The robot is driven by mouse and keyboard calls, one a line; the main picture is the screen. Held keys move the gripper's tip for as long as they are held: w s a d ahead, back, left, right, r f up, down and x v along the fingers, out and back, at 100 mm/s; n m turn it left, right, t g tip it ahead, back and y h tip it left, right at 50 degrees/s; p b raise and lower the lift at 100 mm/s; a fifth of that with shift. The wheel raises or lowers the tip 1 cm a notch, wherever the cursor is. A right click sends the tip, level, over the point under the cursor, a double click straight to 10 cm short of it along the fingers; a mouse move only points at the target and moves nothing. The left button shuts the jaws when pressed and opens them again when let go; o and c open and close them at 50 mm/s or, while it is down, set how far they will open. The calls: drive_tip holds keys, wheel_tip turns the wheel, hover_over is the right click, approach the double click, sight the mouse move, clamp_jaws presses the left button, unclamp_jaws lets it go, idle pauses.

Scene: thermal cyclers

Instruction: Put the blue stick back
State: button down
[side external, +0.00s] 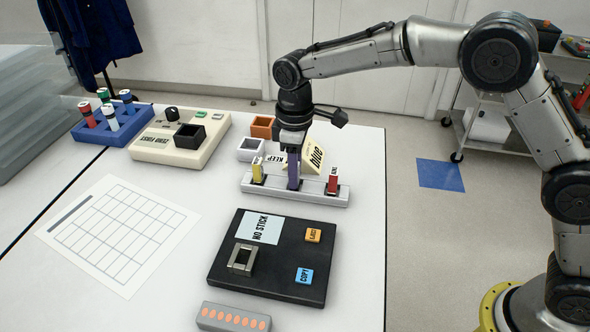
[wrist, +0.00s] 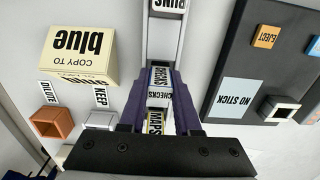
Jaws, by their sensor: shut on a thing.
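My gripper (side external: 293,183) points straight down at the middle of a light grey rail (side external: 330,199) on the table, its purple fingers low at the rail. In the wrist view my gripper (wrist: 161,82) is shut on a stick with a white label reading CHECKS (wrist: 160,99). Little of the stick's body shows, with a hint of blue beside the label. The fingers hide whether it is fully seated. A yellow stick (side external: 257,170) stands in the rail to the left and a red stick (side external: 332,185) to the right.
A sign reading "copy to blue" (wrist: 82,54) stands behind the rail, near an orange holder (side external: 262,127) and a white holder (side external: 250,149). A black board (side external: 225,262) lies in front. A beige device (side external: 160,143) and a blue vial rack (side external: 88,131) stand at left.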

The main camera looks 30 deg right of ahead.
drive_tip(key=c, duration=0.6)
unclamp_jaws()
drive_tip(key=shift+f, duration=0.1)
wheel_tip(320, 180, up, 12)
drive_tip(key=shift+r, duration=0.2)
